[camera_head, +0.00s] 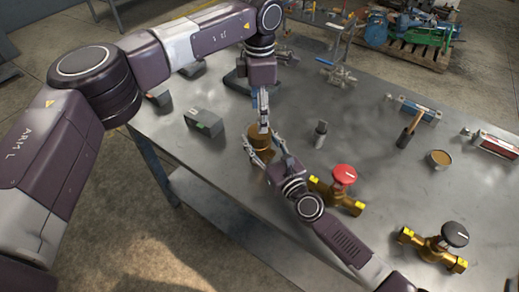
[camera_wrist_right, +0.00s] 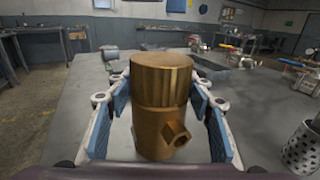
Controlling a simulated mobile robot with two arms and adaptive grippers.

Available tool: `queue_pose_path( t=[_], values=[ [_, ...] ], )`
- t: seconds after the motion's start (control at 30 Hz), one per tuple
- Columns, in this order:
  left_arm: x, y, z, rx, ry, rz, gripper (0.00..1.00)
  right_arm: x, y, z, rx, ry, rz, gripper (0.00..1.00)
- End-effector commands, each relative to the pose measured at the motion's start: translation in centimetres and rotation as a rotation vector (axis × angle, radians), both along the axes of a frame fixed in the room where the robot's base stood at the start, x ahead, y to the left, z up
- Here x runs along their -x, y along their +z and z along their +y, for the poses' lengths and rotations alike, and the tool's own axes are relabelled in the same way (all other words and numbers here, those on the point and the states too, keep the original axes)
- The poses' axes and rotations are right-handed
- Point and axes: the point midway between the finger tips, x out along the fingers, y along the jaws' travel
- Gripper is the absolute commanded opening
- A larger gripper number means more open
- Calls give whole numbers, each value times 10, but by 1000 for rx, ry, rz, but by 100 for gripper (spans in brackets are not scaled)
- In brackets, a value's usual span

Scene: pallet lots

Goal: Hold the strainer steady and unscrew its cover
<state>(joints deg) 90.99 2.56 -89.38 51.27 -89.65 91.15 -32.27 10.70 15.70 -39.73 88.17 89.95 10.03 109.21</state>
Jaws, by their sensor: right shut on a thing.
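The strainer is a brass cylinder (camera_head: 262,142) standing upright near the table's front edge in the head view. In the right wrist view, its ribbed cover (camera_wrist_right: 162,75) sits on top of the body (camera_wrist_right: 155,130), which has a hex side port. My right gripper (camera_head: 266,150) is shut on the strainer, with blue pads either side of it in the wrist view (camera_wrist_right: 158,125). My left gripper (camera_head: 264,126) points down at the top of the strainer in the head view. Its fingers look narrow there, and whether they touch the cover is unclear.
A perforated metal cylinder (camera_wrist_right: 303,148) stands to the right in the wrist view. A red-handled valve (camera_head: 343,178) and a black-handled valve (camera_head: 452,238) lie on the table (camera_head: 380,110).

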Motion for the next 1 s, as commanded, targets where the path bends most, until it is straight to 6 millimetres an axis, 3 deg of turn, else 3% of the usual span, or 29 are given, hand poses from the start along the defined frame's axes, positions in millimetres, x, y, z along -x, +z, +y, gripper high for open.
queue_pose_path(
  t=[0.03,0.2,0.37,0.8,1.0],
  values=[
    [0,0,0,0,0,0,61,0,0,0,0,-1,0,24],
    [0,0,0,0,0,0,61,0,0,0,0,-1,0,5],
    [0,0,0,0,0,0,61,0,0,0,0,-1,1,0],
    [1,-3,-1,2,-1,2,61,0,-1,-1,0,-1,1,0],
    [1,-26,0,-2,0,3,61,0,-1,-1,0,-1,1,0]
  ],
)
